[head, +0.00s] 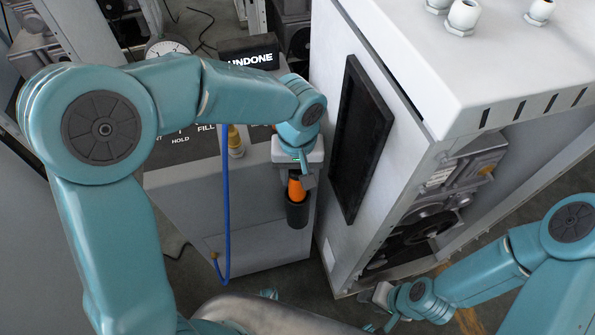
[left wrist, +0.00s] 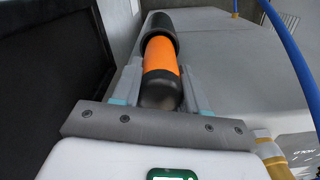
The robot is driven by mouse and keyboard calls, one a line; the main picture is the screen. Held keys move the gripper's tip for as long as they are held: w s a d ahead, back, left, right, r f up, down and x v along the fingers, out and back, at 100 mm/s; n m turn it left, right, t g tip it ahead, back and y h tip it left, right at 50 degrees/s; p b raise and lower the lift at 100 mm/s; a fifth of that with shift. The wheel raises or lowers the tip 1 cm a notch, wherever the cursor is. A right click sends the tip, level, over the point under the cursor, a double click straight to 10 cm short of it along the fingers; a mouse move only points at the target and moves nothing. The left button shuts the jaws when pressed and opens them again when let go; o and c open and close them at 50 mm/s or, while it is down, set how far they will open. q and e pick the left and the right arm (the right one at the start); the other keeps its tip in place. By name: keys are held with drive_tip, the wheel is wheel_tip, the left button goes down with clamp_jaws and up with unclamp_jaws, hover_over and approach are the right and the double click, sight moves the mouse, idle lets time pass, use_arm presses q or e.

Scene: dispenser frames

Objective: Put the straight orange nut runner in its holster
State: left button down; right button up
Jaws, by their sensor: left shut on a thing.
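The straight nut runner (head: 296,187) has an orange body and a black end; it also shows in the left wrist view (left wrist: 161,57). My left gripper (head: 298,172) is shut on it, with a finger on each side of the black end in the left wrist view. The nut runner points down, its lower part inside the black cup-shaped holster (head: 297,213) at the grey cabinet's front. The holster also shows in the left wrist view (left wrist: 158,22). How deep the tool sits is hidden. My right gripper (head: 376,311) is low at the right, away from the holster; its jaws are too small to judge.
A blue hose (head: 225,205) hangs left of the holster, below a yellow fitting (head: 236,141). A white machine housing (head: 345,40) with a black panel (head: 361,140) stands close on the right. The grey cabinet (head: 190,205) carries HOLD and FILL labels.

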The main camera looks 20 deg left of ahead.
use_arm(q)
drive_tip(key=c, duration=0.6)
unclamp_jaws()
drive_tip(key=shift+r, duration=0.1)
wheel_tip(320, 180, up, 12)
drive_tip(key=shift+p, duration=1)
drive_tip(key=shift+s, duration=0.1)
